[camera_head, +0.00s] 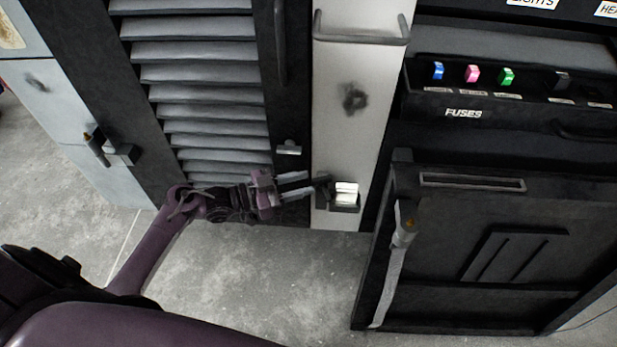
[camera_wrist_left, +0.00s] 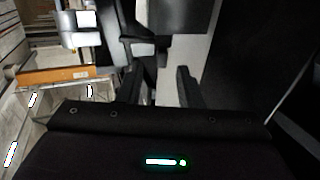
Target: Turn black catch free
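A black catch (camera_head: 323,187) sits low on the pale upright panel (camera_head: 345,130), beside a small block with a bright face (camera_head: 345,193). My left gripper (camera_head: 309,185) reaches in from the left, with its fingertips pointing at the catch and very close to it. In the left wrist view the two dark fingers of my left gripper (camera_wrist_left: 159,85) stand apart with a pale surface showing between them. A dark part (camera_wrist_left: 150,50) lies just ahead of the fingers; I cannot tell whether they touch it. My right gripper is not in view.
A louvred panel (camera_head: 205,85) stands behind my left arm, with a small grey latch (camera_head: 289,148) on its frame. Another latch (camera_head: 119,153) is at the left. A black fuse cabinet (camera_head: 490,240) stands at the right. Grey floor (camera_head: 270,275) is clear in front.

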